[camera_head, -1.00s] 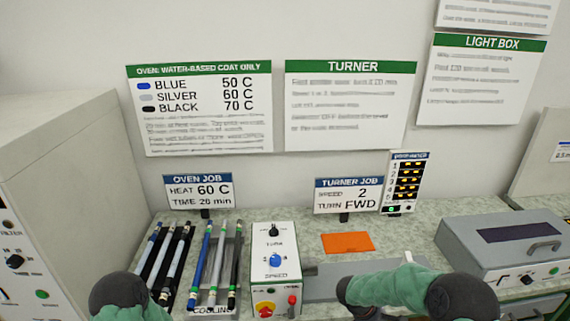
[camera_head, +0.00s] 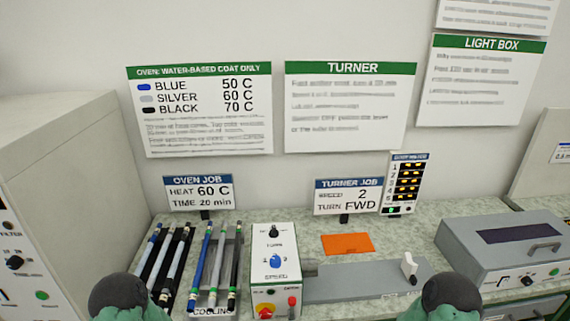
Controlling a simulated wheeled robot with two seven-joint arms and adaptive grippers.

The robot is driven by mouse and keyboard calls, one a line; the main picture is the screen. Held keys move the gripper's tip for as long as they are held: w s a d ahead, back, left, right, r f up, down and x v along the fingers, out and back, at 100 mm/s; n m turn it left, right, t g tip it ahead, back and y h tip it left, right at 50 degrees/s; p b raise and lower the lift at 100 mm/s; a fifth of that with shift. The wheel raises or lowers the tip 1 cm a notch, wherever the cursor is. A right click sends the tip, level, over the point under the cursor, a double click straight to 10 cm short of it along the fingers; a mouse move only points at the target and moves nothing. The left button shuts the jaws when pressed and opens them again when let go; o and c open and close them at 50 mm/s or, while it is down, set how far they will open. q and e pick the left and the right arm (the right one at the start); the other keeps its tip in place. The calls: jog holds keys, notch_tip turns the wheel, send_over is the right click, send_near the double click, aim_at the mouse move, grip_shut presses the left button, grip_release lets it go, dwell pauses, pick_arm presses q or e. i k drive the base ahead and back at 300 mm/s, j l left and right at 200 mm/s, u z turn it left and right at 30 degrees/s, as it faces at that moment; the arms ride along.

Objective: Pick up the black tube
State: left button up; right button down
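A black tube (camera_head: 235,266) with light green ends lies at the right side of the rack labelled COOLING (camera_head: 212,311), beside a silver tube (camera_head: 217,262) and a blue tube (camera_head: 200,266). Which dark strips there are tubes and which are rack is hard to tell. Only green and dark parts of my two arms show at the bottom edge, the left one below the left rack, the right one below the grey box. Neither gripper is in view.
A white turner control box (camera_head: 275,240) stands right of the cooling rack, joined to a long grey bed (camera_head: 350,285) with a white upright piece (camera_head: 409,266). An orange card (camera_head: 347,243) lies behind it. A grey box (camera_head: 500,248) stands right; a large pale cabinet (camera_head: 70,180) stands left.

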aim_at(232, 300)
jog(key=z, duration=1.1)
jog(key=u, duration=1.55)
jog(key=i+j+z, duration=0.15)
jog(key=j+z, duration=0.7)
jog(key=i+j, duration=0.05)
